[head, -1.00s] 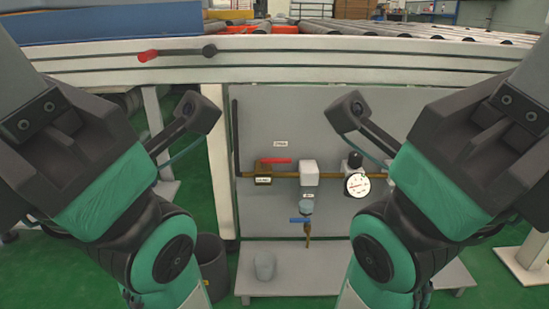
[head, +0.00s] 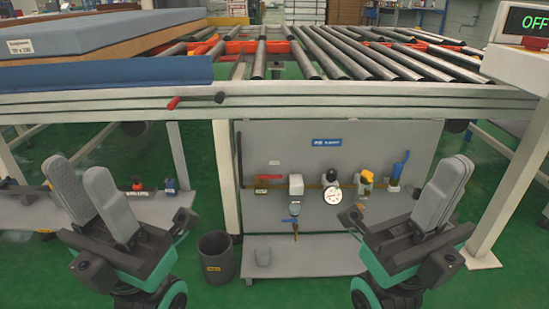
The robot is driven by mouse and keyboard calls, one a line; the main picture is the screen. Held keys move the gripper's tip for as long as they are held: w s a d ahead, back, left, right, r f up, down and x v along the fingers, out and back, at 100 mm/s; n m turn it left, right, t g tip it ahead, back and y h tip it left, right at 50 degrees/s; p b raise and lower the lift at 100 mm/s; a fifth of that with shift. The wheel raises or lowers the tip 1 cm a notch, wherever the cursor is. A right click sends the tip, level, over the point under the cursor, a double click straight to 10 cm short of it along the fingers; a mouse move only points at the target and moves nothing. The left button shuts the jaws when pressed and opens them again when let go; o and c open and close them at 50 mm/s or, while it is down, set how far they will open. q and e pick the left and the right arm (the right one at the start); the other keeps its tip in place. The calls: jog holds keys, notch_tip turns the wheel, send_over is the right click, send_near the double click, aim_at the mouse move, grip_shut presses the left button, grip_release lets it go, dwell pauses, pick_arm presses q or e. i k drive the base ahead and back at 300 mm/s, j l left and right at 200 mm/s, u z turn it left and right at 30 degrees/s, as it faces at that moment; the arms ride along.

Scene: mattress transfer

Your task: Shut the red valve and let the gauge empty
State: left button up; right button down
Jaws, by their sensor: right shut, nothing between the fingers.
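The red valve lever (head: 267,178) lies roughly level along the brass pipe on the grey panel, over a small labelled valve body. The round white gauge (head: 333,196) hangs further right on the same pipe; its needle is too small to read. My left gripper (head: 84,167) is open and empty, its two grey fingers apart, well left of the panel. My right gripper (head: 452,166) is shut and empty, in front of the panel's right edge, right of the gauge. Neither gripper touches the valve or gauge.
A dark bin (head: 215,257) stands left. The roller conveyor frame (head: 330,101) crosses above, with another red-gripped lever (head: 195,100).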

aim_at(276, 176)
jog(key=i+j+u, duration=0.2)
jog(key=i+j, duration=0.2)
jog(key=i+j+u, duration=0.25)
jog(key=i, duration=0.4)
